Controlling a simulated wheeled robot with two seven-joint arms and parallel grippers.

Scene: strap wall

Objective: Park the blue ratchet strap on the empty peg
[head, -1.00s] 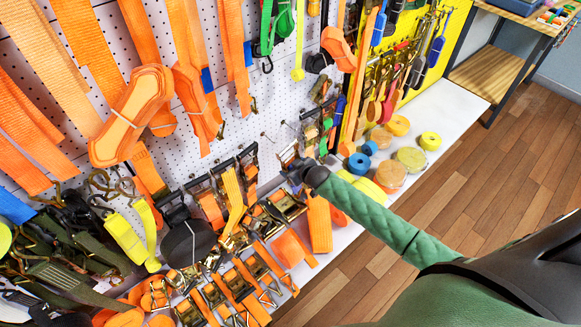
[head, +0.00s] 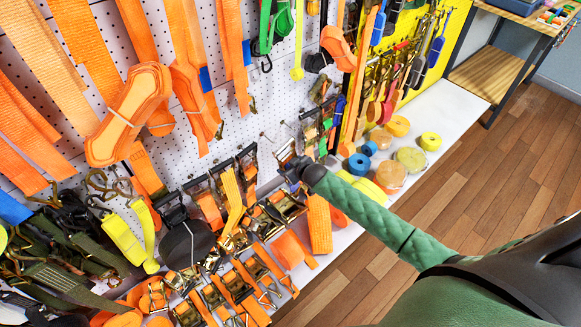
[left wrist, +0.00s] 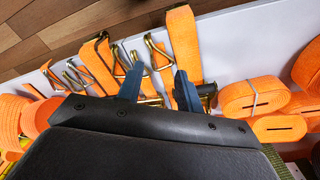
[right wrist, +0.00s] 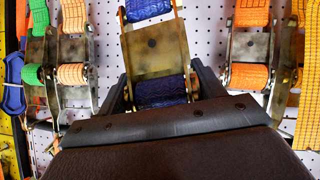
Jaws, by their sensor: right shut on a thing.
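The blue ratchet strap (right wrist: 160,92) is a metal ratchet with dark blue webbing, held between the fingers of my right gripper (right wrist: 158,95). In the head view my right gripper (head: 288,162) is close to the pegboard, with the metal ratchet (head: 284,150) at its tip. Thin bare pegs (head: 264,135) stick out of the white board just above and left of it; I cannot tell whether the ratchet touches one. My left gripper (left wrist: 158,90) shows only in the left wrist view, its blue fingers apart, above the shelf with orange straps and metal hooks.
Orange-strapped ratchets hang on both sides of the held one, at left (right wrist: 72,75) and right (right wrist: 250,75). Several ratchets (head: 235,180) hang on a rail at left. Coloured webbing rolls (head: 397,125) stand on the white shelf (head: 455,105) at right, which has some bare room.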

